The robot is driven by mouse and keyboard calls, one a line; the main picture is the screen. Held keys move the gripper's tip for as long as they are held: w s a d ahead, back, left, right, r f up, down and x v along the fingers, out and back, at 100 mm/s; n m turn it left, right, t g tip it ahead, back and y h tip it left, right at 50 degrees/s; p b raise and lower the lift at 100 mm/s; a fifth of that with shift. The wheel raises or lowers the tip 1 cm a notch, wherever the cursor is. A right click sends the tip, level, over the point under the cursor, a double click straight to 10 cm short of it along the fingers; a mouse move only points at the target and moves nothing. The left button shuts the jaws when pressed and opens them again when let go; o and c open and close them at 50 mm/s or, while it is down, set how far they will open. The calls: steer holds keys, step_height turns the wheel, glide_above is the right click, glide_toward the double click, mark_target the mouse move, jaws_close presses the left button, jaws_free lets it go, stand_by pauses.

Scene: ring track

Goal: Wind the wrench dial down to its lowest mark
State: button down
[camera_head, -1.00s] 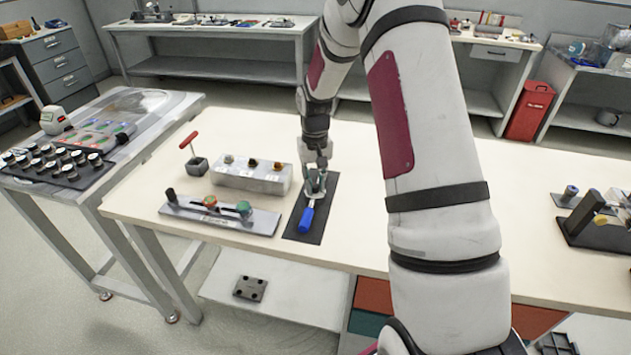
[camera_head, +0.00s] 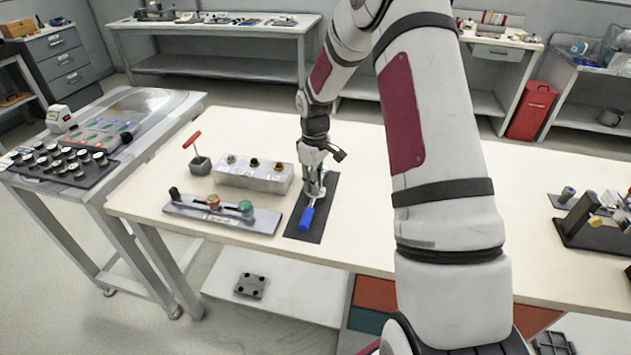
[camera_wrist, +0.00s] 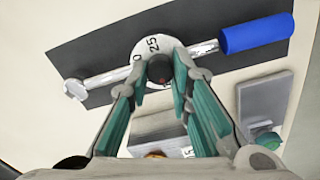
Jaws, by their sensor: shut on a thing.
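The wrench has a blue handle (camera_head: 306,219) and lies on a black mat (camera_head: 325,205) on the white bench. In the wrist view the blue handle (camera_wrist: 257,34) is at upper right, and the silver shaft runs down to the left. A white dial (camera_wrist: 150,46) sits on the shaft, with "25" legible and part of another mark beside it. My gripper (camera_wrist: 160,80) is over the dial, its green-padded fingers closed around the dark knob (camera_wrist: 159,68) at the dial's centre. In the head view my gripper (camera_head: 314,188) hides the dial. The pointer reading cannot be made out.
Left of the mat is a grey plate with coloured knobs (camera_head: 220,214). Behind it are a metal block with several fittings (camera_head: 254,175) and a red-handled tool in a dark block (camera_head: 199,164). A black fixture (camera_head: 590,232) stands far right.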

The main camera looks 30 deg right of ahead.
steer(key=shift+n, duration=0.4)
steer(key=c, duration=1.4)
jaws_free()
steer(key=shift+c, duration=0.2)
step_height(320, 180, up, 12)
